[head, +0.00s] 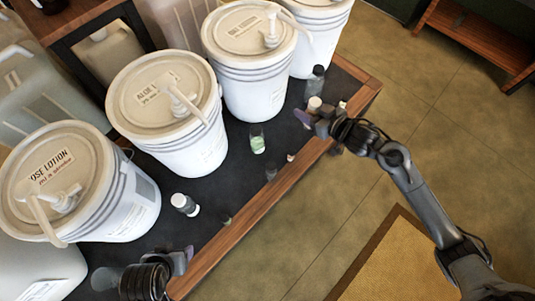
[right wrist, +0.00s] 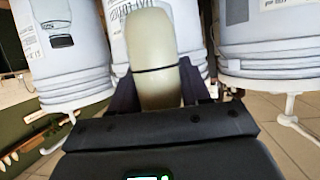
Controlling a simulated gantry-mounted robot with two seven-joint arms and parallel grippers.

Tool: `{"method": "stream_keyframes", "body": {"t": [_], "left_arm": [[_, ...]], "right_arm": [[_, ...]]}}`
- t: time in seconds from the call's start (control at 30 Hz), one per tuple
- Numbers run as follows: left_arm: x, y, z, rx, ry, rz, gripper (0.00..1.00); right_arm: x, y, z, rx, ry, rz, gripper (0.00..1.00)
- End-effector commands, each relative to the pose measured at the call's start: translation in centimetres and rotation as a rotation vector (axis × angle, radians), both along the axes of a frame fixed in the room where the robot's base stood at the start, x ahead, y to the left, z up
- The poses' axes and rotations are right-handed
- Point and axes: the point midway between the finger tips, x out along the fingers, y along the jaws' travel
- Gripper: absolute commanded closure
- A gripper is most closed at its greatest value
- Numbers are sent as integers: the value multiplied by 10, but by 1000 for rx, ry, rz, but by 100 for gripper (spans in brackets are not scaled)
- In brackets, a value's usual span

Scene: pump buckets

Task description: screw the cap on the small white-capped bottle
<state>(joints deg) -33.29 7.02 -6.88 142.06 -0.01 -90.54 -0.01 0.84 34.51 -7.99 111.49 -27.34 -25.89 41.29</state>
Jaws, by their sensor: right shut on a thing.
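My right gripper (head: 318,118) is at the far part of the dark table. In the right wrist view, its dark fingers are shut on a cream-white rounded bottle (right wrist: 155,60) with a thin dark line around it. A white top (head: 314,103) shows beside these fingers in the head view; the fingers hide its lower part.
Large white pump buckets (head: 165,100) line the back of the table. A clear bottle with green contents (head: 257,140) and a dark-capped bottle (head: 315,80) stand before them. The wooden table edge (head: 255,222) borders open floor. A clear bottle (head: 106,278) is beside my left arm.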

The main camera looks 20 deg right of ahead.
Motion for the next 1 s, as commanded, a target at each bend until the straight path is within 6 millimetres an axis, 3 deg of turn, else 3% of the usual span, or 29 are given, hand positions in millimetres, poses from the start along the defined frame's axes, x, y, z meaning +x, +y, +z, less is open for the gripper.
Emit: {"method": "stream_keyframes", "body": {"t": [0.03, 0.1, 0.33, 0.53, 1.0], "left_arm": [[0, 0, -25, 0, 0, 0, 36], [0, 0, -39, -1, -1, 1, 36], [0, -1, -69, -3, -1, 2, 36], [1, -2, -78, -8, -2, 5, 36], [1, -1, -78, -3, -4, 2, 36]], "right_arm": [[1, -10, -28, -1, 0, -16, 100], [1, -20, -46, 0, 1, -31, 100], [-2, -37, -84, 1, 0, -53, 100], [-4, -37, -97, 1, -1, -52, 100], [-4, -36, -98, 2, 0, -52, 100]]}}
